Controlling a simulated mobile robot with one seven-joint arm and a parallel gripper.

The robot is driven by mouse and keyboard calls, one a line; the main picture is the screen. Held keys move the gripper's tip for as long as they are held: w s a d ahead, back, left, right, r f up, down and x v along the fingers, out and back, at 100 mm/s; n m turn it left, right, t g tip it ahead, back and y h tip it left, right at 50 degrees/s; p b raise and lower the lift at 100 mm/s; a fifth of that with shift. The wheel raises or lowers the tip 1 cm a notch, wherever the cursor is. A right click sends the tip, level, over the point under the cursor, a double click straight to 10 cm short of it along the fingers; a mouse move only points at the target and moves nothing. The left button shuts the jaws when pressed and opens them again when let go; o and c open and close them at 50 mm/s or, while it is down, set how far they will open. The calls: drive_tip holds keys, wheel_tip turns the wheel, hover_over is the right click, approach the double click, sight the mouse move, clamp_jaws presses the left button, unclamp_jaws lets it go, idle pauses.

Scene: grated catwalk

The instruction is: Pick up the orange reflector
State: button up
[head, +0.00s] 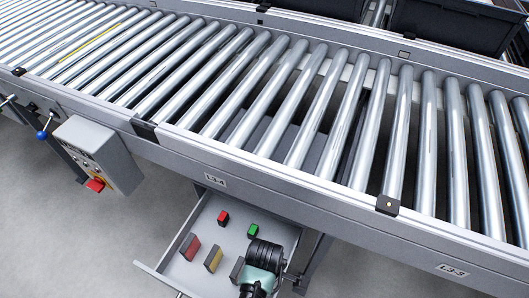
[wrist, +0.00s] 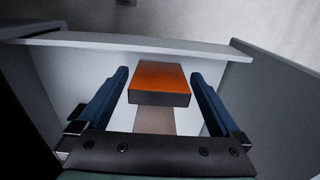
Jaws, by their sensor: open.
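The orange reflector (wrist: 160,76) is a flat block with an orange top and dark sides, in the wrist view inside the drawer. My gripper (wrist: 160,88) is open, with one blue finger on each side of the reflector and gaps between. A brownish strip shows below the reflector. In the head view my gripper's end (head: 260,282) is over the right part of the open drawer (head: 158,277), and its fingers are hidden. I cannot tell which block there is the orange reflector; my arm may cover it.
The drawer also holds a red block (head: 223,217), a green block (head: 252,230), a dark red block (head: 189,247), a tan block (head: 213,260) and a grey block (head: 237,270). The roller conveyor (head: 270,100) runs above. A control box (head: 98,150) hangs at the left.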

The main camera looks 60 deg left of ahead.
drive_tip(key=shift+f, duration=0.75)
drive_tip(key=shift+r, duration=0.1)
drive_tip(key=c, duration=1.3)
